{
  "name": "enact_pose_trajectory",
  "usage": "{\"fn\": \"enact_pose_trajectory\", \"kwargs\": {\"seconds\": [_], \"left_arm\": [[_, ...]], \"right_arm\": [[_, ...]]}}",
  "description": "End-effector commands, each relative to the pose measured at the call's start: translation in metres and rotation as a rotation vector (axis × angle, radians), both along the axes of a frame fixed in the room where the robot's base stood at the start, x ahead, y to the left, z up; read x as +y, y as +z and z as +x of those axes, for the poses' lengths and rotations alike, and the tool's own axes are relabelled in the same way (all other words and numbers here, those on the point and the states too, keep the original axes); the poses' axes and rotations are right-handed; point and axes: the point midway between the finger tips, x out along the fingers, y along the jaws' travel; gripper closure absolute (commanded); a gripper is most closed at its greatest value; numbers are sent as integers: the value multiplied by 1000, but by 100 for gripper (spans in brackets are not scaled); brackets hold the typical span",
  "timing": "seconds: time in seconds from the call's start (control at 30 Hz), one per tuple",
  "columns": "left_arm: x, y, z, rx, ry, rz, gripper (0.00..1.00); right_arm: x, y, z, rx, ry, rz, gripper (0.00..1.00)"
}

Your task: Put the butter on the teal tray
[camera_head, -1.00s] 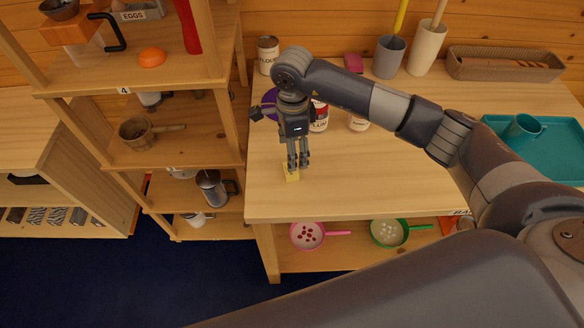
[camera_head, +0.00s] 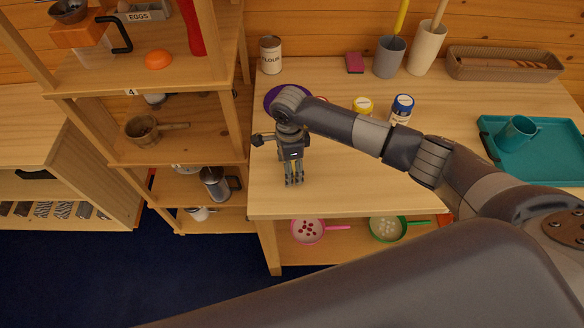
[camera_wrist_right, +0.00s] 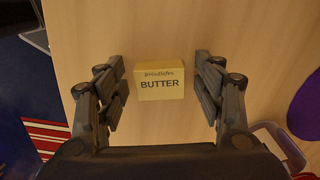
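The butter (camera_wrist_right: 160,82) is a small yellow box lettered BUTTER, lying on the wooden counter. My right gripper (camera_wrist_right: 161,72) is open, with one finger on each side of the butter and a gap on both sides. In the head view the right gripper (camera_head: 293,180) points down near the counter's front left part and mostly hides the butter. The teal tray (camera_head: 565,167) lies at the right of the counter with a teal mug (camera_head: 518,130) on it. My left gripper is not in view.
A purple round item (camera_head: 272,99) and a flour can (camera_head: 270,55) are at the back left. A wooden shelf (camera_head: 200,160) stands left of the counter.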

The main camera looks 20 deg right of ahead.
Motion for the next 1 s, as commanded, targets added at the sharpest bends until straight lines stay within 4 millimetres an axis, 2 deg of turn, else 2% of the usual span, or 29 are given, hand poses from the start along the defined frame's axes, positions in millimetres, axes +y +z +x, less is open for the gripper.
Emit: {"fn": "enact_pose_trajectory", "kwargs": {"seconds": [0.03,0.13,0.17,0.27,0.3,0.63,0.77,0.87,1.0], "left_arm": [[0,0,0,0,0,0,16],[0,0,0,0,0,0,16],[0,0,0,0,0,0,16],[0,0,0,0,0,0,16],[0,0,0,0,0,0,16],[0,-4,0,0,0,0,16],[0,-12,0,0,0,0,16],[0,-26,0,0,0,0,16],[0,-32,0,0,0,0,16]], "right_arm": [[0,0,0,0,0,0,55],[0,0,0,0,0,0,78],[0,0,0,0,0,0,80],[0,0,0,0,0,0,80],[0,0,0,0,0,0,84],[0,5,1,-1,0,1,84],[0,15,1,-4,2,1,84],[0,32,2,-7,3,0,84],[7,34,-27,0,5,1,84]]}}
